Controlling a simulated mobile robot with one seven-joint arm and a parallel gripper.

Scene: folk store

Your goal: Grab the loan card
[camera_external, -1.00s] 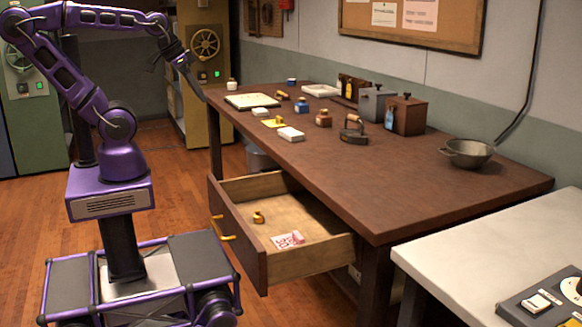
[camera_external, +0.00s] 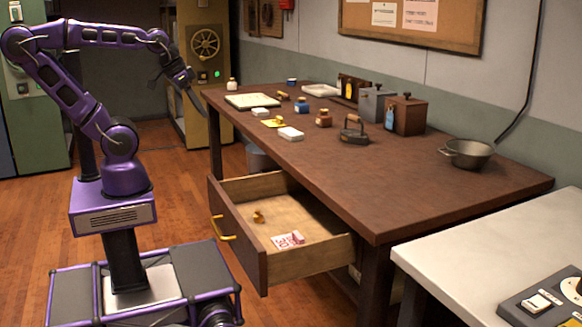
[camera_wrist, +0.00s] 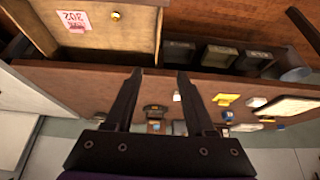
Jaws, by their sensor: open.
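A white card with red print (camera_external: 283,242) lies flat in the open drawer, with a small pink-red piece (camera_external: 298,237) at its edge. The same card shows at the upper left of the wrist view (camera_wrist: 72,17). I cannot tell whether it is the loan card; its print is too small to read fully. A yellow flat item (camera_external: 273,123) lies on the tabletop and also shows in the wrist view (camera_wrist: 226,99). My gripper (camera_external: 178,82) is near the far left end of the table, away from the drawer. In the wrist view its fingers (camera_wrist: 160,75) are apart, with nothing held.
The drawer (camera_external: 235,240) juts from the brown table (camera_external: 400,195). A small gold object (camera_external: 258,216) lies in it. Bottles, boxes, an iron (camera_external: 353,130) and a grey bowl (camera_external: 467,153) stand on the table. The tabletop's near right part is clear.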

